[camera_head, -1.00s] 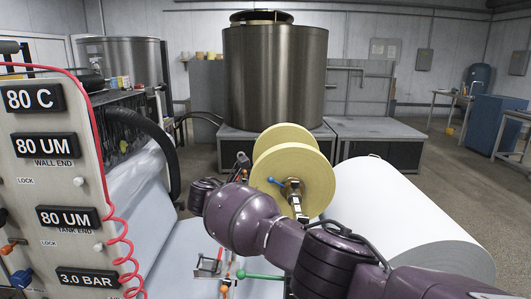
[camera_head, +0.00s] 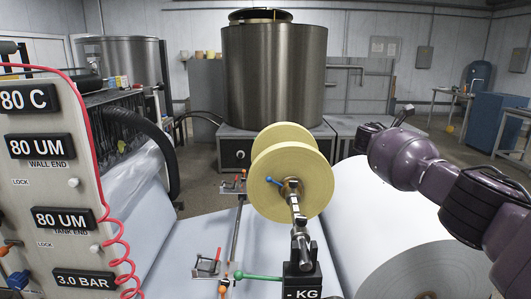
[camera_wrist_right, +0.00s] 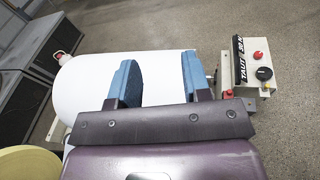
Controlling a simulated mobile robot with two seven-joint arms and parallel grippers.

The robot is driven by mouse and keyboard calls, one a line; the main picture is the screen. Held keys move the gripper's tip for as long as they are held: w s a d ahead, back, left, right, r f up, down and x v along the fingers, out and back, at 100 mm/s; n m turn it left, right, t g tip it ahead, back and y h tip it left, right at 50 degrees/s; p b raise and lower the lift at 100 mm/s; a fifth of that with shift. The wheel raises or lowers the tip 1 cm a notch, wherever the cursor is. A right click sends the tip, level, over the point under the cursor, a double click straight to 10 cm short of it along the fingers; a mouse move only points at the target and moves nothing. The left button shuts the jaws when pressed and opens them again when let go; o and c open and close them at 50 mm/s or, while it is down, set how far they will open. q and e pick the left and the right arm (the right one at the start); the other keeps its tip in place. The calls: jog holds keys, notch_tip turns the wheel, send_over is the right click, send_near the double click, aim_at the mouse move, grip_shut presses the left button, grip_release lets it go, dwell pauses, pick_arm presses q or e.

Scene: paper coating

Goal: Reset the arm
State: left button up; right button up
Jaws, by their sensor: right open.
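My right arm, purple, reaches in from the right in the head view, above the large white paper roll (camera_head: 375,225). Its gripper shows clearly in the right wrist view (camera_wrist_right: 160,75): two blue fingers stand wide apart with nothing between them. The white roll also lies beyond the fingers there (camera_wrist_right: 95,90). My left gripper is in neither current view.
A yellow spool (camera_head: 290,170) stands left of my right arm on a shaft with a blue lever. A panel (camera_head: 75,200) with readouts and a red coiled hose is at left. A steel tank (camera_head: 275,75) stands behind.

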jog(key=s+f+t+y, duration=0.1)
jog(key=s+f+y, duration=0.1)
jog(key=f, duration=1.1)
jog(key=s+f+t+y, duration=0.2)
jog(key=s+f+y, duration=0.1)
jog(key=f, duration=1)
jog(key=s+a+f+m+y, duration=0.1)
jog(key=s+f+y, duration=0.2)
jog(key=s+f, duration=0.5)
jog(key=s+a+f+m+y, duration=0.1)
jog(key=s+a+f+y, duration=0.1)
jog(key=s+f, duration=0.6)
jog(key=s+a+f+m+t+y, duration=0.1)
jog(key=s+f+m+y, duration=0.55)
jog(key=s, duration=0.85)
jog(key=s+r+m+t, duration=0.1)
jog(key=s+r+m, duration=0.2)
jog(key=s, duration=0.6)
jog(key=s+r+m+t, duration=0.1)
jog(key=s+r+m, duration=0.1)
jog(key=s, duration=0.7)
jog(key=w+a+f+m+t, duration=0.1)
jog(key=a+m, duration=0.4)
jog(key=a, duration=0.6)
jog(key=shift+w+a+f+h, duration=0.15)
jog(key=shift+w+h, duration=0.05)
jog(key=shift+h, duration=0.25)
